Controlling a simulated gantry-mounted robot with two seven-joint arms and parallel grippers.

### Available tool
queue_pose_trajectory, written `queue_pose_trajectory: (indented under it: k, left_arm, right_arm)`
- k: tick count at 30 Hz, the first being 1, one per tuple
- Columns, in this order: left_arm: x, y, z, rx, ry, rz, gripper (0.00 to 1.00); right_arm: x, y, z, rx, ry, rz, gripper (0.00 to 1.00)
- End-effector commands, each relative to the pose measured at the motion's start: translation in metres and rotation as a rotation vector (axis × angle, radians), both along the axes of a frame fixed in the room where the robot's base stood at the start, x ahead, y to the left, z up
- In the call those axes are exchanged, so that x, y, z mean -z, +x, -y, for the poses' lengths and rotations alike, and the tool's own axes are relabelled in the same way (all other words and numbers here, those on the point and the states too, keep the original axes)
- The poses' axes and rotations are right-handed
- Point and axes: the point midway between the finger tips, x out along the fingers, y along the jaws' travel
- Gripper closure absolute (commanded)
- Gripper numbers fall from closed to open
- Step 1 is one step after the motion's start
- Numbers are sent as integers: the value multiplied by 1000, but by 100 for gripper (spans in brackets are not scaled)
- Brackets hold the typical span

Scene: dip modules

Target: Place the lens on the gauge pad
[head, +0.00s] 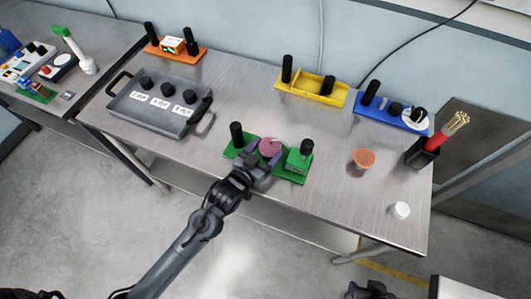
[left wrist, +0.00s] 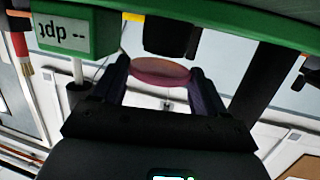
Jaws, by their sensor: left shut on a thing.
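The pink, round lens (head: 269,147) is gripped between the two fingers of my left gripper (head: 264,155), over the middle of the green gauge module (head: 293,177). In the left wrist view the lens (left wrist: 160,72) spans the gap between the fingertips (left wrist: 160,82), edge-on and flat. The module has a black post on its left and a green box with a black top on its right. Part of my right arm's end (head: 370,290) shows at the bottom edge.
A grey tray (head: 122,108) with black knobs stands left of the green module. Orange (head: 190,55), yellow (head: 300,90) and blue (head: 384,112) modules line the back. An orange-topped cup (head: 363,159), a white cup (head: 400,210) and a black holder (head: 420,155) stand right.

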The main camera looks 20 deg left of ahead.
Motion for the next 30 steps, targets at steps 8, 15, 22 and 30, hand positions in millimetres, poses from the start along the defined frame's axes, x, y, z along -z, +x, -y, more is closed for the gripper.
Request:
queue_pose_trajectory:
  k: [8, 15, 22, 30]
  left_arm:
    - [13, 0, 0, 0, 0, 1, 56]
    - [16, 0, 0, 0, 0, 0, 56]
    - [16, 0, 0, 0, 0, 1, 2]
    - [14, 0, 0, 0, 0, 1, 2]
  right_arm:
    - [2, 0, -1, 2, 4, 0, 57]
    - [3, 0, -1, 2, 4, 0, 57]
    - [3, 0, -1, 1, 2, 0, 57]
    - [3, 0, 0, -1, -2, 0, 57]
